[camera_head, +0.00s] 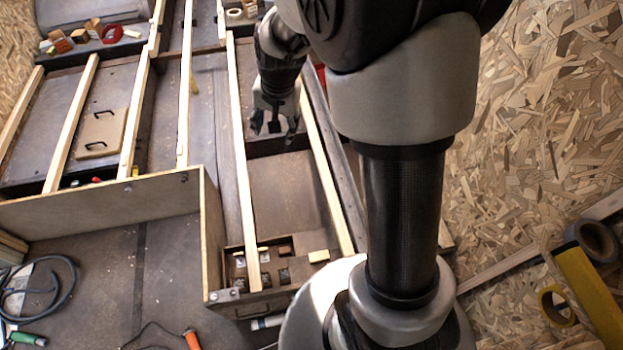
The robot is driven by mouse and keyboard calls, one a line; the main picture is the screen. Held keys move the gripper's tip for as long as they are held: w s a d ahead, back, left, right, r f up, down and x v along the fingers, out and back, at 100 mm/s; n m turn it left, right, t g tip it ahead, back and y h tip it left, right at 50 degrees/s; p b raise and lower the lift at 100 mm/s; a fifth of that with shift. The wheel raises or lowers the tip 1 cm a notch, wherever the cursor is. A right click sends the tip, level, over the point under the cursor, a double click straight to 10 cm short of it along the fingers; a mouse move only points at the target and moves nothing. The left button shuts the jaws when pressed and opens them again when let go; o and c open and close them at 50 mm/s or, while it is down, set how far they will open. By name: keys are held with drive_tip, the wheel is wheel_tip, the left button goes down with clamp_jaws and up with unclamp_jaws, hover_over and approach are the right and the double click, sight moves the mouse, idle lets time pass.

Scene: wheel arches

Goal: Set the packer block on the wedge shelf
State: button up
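My gripper (275,124) hangs down at the upper middle, over the long bay between two pale wooden battens. Its two fingers stand apart, and a small dark shape shows between them that I cannot make out. A divided wooden rack (240,284) with several small blocks in its compartments sits at the near end of this bay. Several small wooden blocks (58,41) also stand on a grey ledge (132,44) at the top left. I cannot tell which block is the packer block or which of these places is the wedge shelf.
Pale battens (240,160) run lengthwise across the dark floor, with a raised panel (100,134) with two handles between some. A low box wall (100,207) crosses at left. Cable (70,290) and tools lie at lower left. Tape rolls (556,305) and a yellow bar (592,298) lie at lower right.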

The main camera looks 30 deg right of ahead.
drive_tip(key=s+a+r+n+t, duration=0.1)
drive_tip(key=s+a+r+n, duration=0.3)
drive_tip(key=s+r, duration=0.85)
drive_tip(key=s+r+n, duration=0.1)
drive_tip(key=s+n, duration=0.3)
drive_tip(key=s, duration=0.9)
drive_tip(key=shift+r+t, duration=0.15)
drive_tip(key=shift+t, duration=0.25)
drive_tip(key=shift+a, duration=0.1)
